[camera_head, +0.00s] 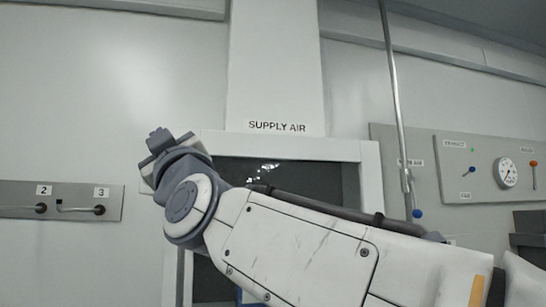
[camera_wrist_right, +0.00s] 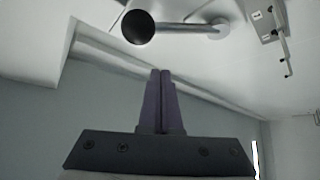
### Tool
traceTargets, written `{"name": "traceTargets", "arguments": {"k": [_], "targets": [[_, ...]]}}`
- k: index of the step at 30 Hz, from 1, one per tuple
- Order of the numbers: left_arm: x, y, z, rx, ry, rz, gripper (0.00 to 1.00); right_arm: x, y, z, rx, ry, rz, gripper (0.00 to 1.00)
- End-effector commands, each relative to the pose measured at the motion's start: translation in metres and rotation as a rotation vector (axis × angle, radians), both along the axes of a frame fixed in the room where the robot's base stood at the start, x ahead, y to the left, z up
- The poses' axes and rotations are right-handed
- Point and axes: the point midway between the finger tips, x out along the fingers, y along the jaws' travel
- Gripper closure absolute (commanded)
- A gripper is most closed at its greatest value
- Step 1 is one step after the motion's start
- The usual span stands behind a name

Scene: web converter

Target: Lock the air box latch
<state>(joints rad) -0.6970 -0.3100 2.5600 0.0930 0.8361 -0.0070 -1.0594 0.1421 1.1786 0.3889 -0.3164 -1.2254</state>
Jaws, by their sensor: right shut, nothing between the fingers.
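The white box labelled SUPPLY AIR (camera_head: 276,127) stands at the centre of the head view, with a framed dark window (camera_head: 262,172) below. My right arm crosses in front of this window and hides much of it. My right gripper (camera_wrist_right: 160,74) is shut and empty in the right wrist view. A metal lever with a round black knob (camera_wrist_right: 138,27) is just beyond the fingertips, apart from them. I cannot tell whether this lever is the air box latch. In the head view the right wrist is left of the window and its fingers cannot be made out clearly. My left gripper is not in view.
A grey wall panel (camera_head: 20,193) at left carries handles labelled 2 and 3. A control panel (camera_head: 482,150) with a gauge is at right. A metal pipe (camera_head: 394,90) runs down beside it. Another lever (camera_wrist_right: 284,48) shows at upper right in the wrist view.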

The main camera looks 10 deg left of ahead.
Motion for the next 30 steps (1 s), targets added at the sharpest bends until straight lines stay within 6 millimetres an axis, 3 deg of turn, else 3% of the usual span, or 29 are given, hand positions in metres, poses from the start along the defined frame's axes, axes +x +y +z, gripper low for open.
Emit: {"name": "traceTargets", "arguments": {"k": [1,4,10,25,30], "targets": [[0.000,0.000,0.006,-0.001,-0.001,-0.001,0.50,0.006,0.004,0.002,-0.003,0.001,-0.002,1.00],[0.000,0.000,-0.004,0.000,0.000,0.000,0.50,0.013,-0.004,-0.014,-0.003,-0.001,-0.004,1.00],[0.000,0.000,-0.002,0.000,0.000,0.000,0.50,0.023,-0.010,-0.025,-0.003,0.000,-0.002,1.00],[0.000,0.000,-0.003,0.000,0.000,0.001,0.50,0.025,-0.013,-0.029,0.002,0.002,-0.001,1.00],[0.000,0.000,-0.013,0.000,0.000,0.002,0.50,0.031,-0.026,-0.033,0.034,0.016,-0.021,1.00]]}}
